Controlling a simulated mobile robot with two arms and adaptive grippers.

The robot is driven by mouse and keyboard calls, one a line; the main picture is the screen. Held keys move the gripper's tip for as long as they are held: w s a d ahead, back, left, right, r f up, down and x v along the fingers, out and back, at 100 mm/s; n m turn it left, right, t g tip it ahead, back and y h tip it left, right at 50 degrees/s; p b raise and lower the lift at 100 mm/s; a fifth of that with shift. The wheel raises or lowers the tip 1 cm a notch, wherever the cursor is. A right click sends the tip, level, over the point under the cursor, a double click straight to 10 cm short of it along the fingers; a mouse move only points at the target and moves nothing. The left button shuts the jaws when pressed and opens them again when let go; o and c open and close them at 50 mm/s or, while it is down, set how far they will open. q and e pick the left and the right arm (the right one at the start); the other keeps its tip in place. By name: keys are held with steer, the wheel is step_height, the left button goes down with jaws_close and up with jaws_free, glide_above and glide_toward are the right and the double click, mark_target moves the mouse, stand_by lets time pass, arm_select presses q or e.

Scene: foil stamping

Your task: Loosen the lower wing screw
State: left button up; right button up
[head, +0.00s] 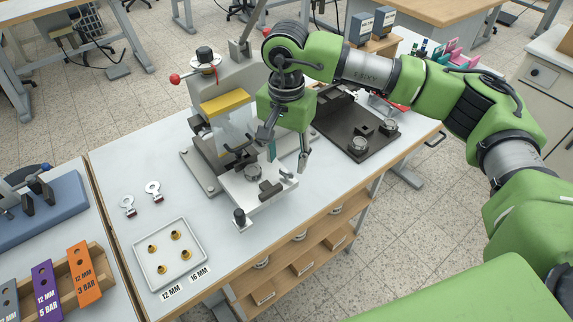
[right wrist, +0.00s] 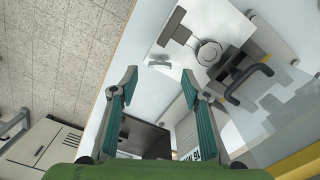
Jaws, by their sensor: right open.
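The foil stamping press (head: 222,75) stands on the white bench, with a white lower plate (head: 262,196) and a round metal fixture (head: 253,171) on it. A dark wing-shaped handle (right wrist: 247,82) shows beside the fixture in the right wrist view; I cannot tell if it is the lower wing screw. My right gripper (head: 282,153) is open and empty above the right part of the plate. In the right wrist view its spread fingers (right wrist: 158,76) have the handle to their right, apart from it. The gripper partly hides the press behind it. My left gripper is out of view.
A white tray (head: 139,252) with several brass pieces is at the front left, near two small metal clips (head: 153,190). A dark base plate (head: 347,140) with round parts lies right of the press.

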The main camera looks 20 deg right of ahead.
step_height(320, 180, up, 8)
steer(key=shift+f, duration=0.1)
stand_by(0.6)
